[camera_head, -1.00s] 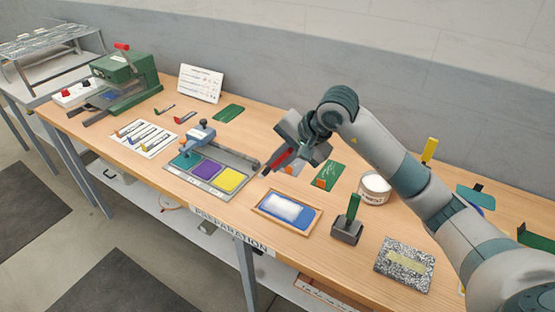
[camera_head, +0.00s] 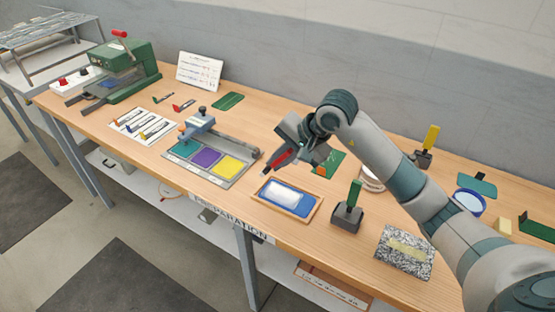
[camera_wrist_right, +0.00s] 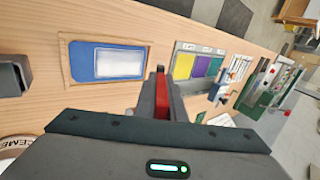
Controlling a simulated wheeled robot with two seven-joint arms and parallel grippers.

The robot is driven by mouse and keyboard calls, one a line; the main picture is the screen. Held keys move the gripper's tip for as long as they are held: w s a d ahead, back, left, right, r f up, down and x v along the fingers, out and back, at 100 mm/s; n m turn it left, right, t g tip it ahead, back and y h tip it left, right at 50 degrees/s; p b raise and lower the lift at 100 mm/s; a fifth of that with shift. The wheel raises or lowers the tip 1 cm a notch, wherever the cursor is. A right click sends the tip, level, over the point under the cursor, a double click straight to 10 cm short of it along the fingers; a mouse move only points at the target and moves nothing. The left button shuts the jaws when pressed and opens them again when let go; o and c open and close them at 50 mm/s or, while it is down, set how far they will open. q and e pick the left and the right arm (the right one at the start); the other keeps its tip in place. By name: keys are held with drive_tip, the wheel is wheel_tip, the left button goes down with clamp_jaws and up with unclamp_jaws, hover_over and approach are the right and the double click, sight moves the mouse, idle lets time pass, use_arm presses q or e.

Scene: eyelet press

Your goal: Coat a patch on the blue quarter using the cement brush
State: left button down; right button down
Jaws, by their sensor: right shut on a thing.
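The blue quarter (camera_head: 309,207) lies flat in a shallow wood-framed tray at the front middle of the bench. A large whitish area (camera_head: 283,194) covers much of it. It also shows in the right wrist view (camera_wrist_right: 82,62). My right gripper (camera_head: 277,163) is shut on a narrow red thing, apparently the cement brush (camera_wrist_right: 161,100), above the bench just behind the tray. The brush tip cannot be made out clearly. The cement pot (camera_head: 371,184) stands to the right, mostly behind my right arm; its lettered rim shows in the wrist view (camera_wrist_right: 12,146). My left gripper is not in view.
A green-handled grey block (camera_head: 347,214) stands right of the tray, with a speckled slab (camera_head: 387,260) beyond it. A plate with teal, purple and yellow squares (camera_head: 206,156) is to the left. A green press (camera_head: 125,75) stands at the far left.

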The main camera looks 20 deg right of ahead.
drive_tip(key=s+f+n+g+y+b, duration=0.1)
drive_tip(key=s+n+g+b, duration=0.1)
drive_tip(key=s+n, duration=0.3)
drive_tip(key=s+a+f+n+g+y+b, duration=0.1)
drive_tip(key=s+n, duration=0.4)
drive_tip(key=s, duration=0.6)
drive_tip(key=shift+s+a+f+g+y+b, duration=0.35)
drive_tip(key=shift+f+g, duration=0.35)
drive_tip(key=shift+g, duration=0.3)
drive_tip(key=shift+s+d, duration=0.1)
drive_tip(key=shift+d, duration=0.1)
